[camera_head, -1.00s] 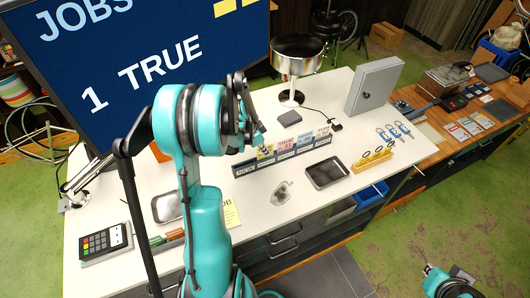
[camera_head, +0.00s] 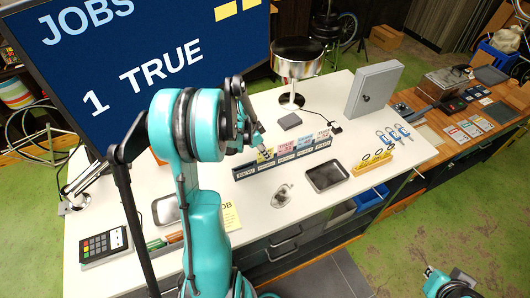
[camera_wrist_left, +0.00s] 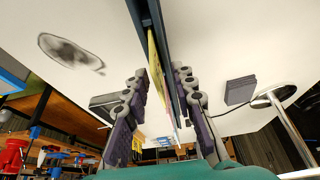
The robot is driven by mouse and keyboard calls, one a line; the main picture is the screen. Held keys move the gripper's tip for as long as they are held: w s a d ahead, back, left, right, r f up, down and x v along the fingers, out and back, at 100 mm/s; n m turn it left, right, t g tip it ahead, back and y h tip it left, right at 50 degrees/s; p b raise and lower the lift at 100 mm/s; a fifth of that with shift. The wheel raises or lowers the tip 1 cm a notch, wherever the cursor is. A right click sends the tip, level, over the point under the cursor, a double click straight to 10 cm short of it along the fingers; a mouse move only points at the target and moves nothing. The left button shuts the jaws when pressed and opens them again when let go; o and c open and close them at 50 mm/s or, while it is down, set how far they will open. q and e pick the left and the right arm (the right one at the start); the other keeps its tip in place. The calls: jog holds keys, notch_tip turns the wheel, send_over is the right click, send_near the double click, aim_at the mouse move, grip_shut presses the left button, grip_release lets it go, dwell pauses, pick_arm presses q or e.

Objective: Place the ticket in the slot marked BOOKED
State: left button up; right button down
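A dark ticket rack (camera_head: 285,161) with labelled slots stands on the white bench; its left label looks like NEW, and the others are too small to read surely. A yellow ticket (camera_head: 263,156) stands in its left part; pink and blue tickets stand further right. My left gripper (camera_head: 262,146) is over the yellow ticket. In the left wrist view my left gripper (camera_wrist_left: 165,120) is open, its fingers on either side of the rack and the yellow ticket (camera_wrist_left: 155,75), apparently not closed on it. My right gripper (camera_head: 452,286) is partly in view at the bottom right; its fingers are unclear.
A dark tray (camera_head: 326,175), a clear bag-like item (camera_head: 282,196) and a key rack (camera_head: 373,161) are in front and right of the rack. A lamp (camera_head: 297,62), a grey block (camera_head: 289,121) and a grey cabinet (camera_head: 374,88) stand behind. A large screen (camera_head: 150,50) is at left.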

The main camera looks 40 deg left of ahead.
pick_arm(q)
jog(key=v, duration=1.1)
jog(key=s+d+r+n+t, duration=0.1)
jog(key=s+d, duration=0.2)
jog(key=d, duration=0.5)
jog(key=s+d+r+n+t+y, duration=0.1)
jog(key=s+d+n, duration=0.1)
jog(key=d, duration=0.7)
jog(key=s+d+r+n+t+y, duration=0.1)
jog(key=s+d, duration=0.3)
jog(key=d, duration=0.5)
jog(key=shift+s+r+n, duration=0.4)
jog(key=shift+n, duration=0.3)
jog(key=shift+a, duration=0.1)
